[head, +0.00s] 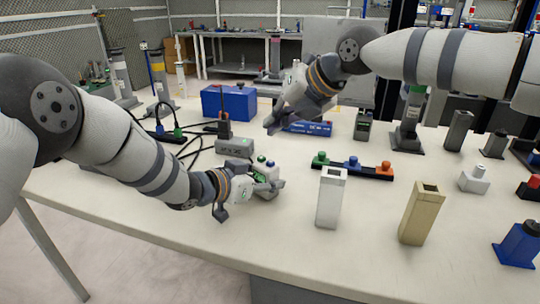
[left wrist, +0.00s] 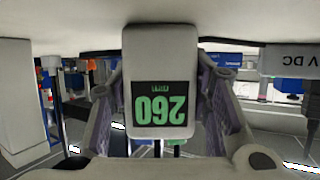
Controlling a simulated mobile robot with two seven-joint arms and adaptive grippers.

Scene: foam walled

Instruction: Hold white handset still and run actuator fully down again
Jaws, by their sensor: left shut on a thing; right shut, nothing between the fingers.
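The white handset (head: 265,172) stands near the middle of the table, with green and blue buttons on top. My left gripper (head: 248,196) is shut on it, with fingers on both sides. In the left wrist view the handset (left wrist: 158,60) shows a lit green display with upside-down digits that look like 260. My right gripper (head: 276,120) is shut and empty, above the table behind the handset and apart from it. Several upright column devices stand around, one at the back right (head: 408,122); I cannot tell which is the actuator.
A grey box (head: 234,147) with black cables lies just behind the handset. A black strip with green, blue and orange knobs (head: 352,166) lies to its right. White (head: 330,200) and tan (head: 421,215) upright blocks stand further right. A blue box (head: 229,103) is behind. The front left table is clear.

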